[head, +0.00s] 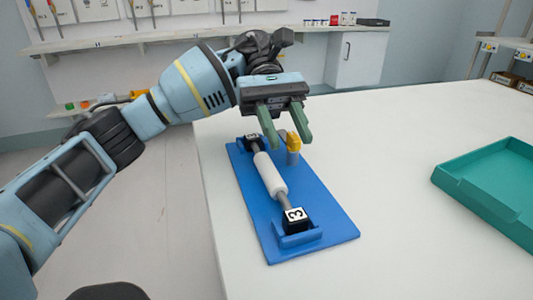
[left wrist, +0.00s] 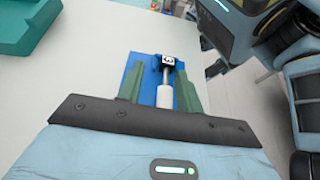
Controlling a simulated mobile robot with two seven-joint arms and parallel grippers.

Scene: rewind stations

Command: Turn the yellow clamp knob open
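A white roll (head: 270,175) on a grey rod lies along the base, with black end blocks; the near block (head: 295,218) has a "3" label. My left gripper (head: 287,142) is open, its green fingers pointing down by the knob; I cannot tell whether they touch it. In the left wrist view the open fingers (left wrist: 160,90) show with the roll (left wrist: 165,95) between them in the picture, and the knob is hidden. My right gripper is not in view.
A teal tray (head: 490,190) stands on the white table (head: 400,130) at the right. The table between base and tray is clear. The table's left edge runs close to the base. A wall shelf (head: 190,36) with small items is behind.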

